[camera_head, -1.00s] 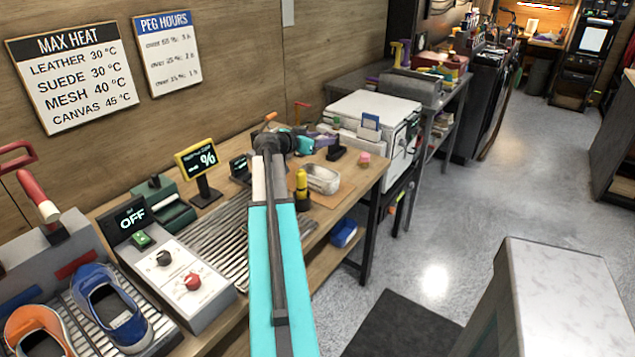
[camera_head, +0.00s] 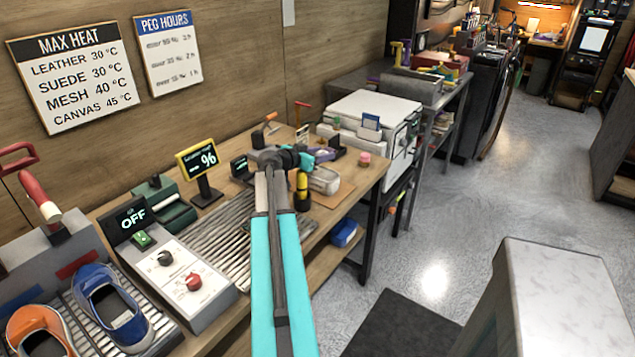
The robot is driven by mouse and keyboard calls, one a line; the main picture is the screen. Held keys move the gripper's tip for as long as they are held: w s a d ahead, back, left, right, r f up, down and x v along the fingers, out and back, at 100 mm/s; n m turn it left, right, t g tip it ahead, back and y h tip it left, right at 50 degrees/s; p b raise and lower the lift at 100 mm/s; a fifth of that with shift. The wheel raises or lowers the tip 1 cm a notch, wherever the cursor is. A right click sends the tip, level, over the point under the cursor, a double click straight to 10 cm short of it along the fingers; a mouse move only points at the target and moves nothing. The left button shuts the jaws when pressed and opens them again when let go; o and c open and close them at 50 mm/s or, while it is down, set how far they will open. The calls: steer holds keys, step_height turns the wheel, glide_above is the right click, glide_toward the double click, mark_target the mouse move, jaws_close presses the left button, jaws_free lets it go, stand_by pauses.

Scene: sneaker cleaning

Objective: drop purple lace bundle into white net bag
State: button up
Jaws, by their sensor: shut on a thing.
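My gripper (camera_head: 311,158), a small turquoise and dark end on my arm, is shut on a purple lace bundle (camera_head: 324,154). The bundle shows only as a small purple patch at the jaws. The white net bag (camera_head: 325,181) looks like a pale open container on the workbench, just below the gripper in the picture. The gripper and bundle appear above its far edge, apart from it as far as I can tell. The finger details are too small to see.
A yellow and black bottle (camera_head: 302,190) stands close left of the bag. A pink jar (camera_head: 365,159) stands to the right, and a white cabinet (camera_head: 372,112) lies behind. A yellow-framed sign (camera_head: 197,159) and a ribbed rack (camera_head: 215,240) are left of my arm.

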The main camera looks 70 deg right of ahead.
steer(key=o, duration=1.1)
steer(key=shift+a, duration=0.15)
steer(key=b+v, duration=0.3)
steer(key=v, duration=1)
steer(key=shift+w+a+r, duration=0.1)
steer(key=shift+a+r, duration=0.1)
steer(key=shift+a, duration=0.05)
